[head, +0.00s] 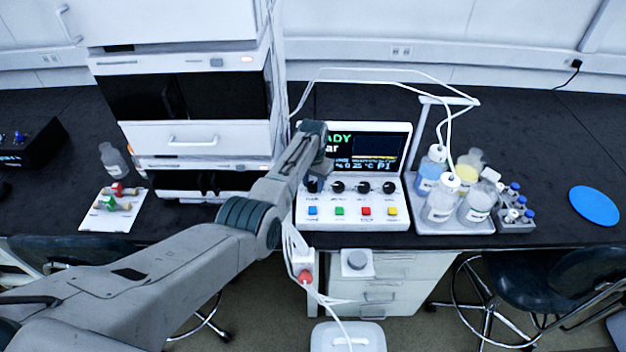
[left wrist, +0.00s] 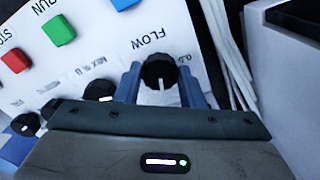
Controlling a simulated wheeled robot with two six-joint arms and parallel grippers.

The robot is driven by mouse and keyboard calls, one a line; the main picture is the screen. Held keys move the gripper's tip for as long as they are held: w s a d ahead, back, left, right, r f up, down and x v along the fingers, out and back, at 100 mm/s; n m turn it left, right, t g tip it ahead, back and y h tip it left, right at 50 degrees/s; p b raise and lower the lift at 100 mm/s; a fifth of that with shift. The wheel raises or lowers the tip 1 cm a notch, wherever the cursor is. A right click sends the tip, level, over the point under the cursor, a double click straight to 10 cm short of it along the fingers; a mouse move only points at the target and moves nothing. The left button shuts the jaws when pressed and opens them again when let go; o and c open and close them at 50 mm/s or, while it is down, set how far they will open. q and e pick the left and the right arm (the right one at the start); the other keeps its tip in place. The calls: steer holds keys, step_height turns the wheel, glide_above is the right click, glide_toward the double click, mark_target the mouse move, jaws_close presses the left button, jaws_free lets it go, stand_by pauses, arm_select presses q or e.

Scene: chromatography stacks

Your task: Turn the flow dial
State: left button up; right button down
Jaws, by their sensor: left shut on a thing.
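The flow dial is a black knob (left wrist: 160,72) with a white pointer line, beside the printed word FLOW on the white control panel. In the head view it is the leftmost dial (head: 313,186), mostly covered by my left gripper. My left gripper (left wrist: 160,85) has its two blue-grey fingers on either side of the dial and is shut on it. In the head view the left gripper (head: 315,178) reaches down onto the panel's left end. The control panel (head: 350,218) stands near the bench's front edge. My right gripper is not in view.
More black dials (head: 363,188) and coloured buttons (head: 366,211) lie to the right on the panel. A tray of bottles (head: 440,204) stands right of it. The stacked instrument (head: 190,140) stands left. White tubes (head: 400,75) run behind. A blue disc (head: 594,205) lies far right.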

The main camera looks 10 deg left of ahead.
mark_target(313, 185)
arm_select(q)
steer(key=shift+m+p, duration=0.45)
steer(key=shift+m, duration=1.85)
steer(key=o, duration=1)
steer(key=shift+r, duration=0.15)
steer(key=shift+w+r, duration=0.1)
steer(key=shift+r, duration=0.25)
step_height(313, 185, up, 10)
steer(key=shift+f+b, duration=0.1)
steer(key=shift+b, duration=0.4)
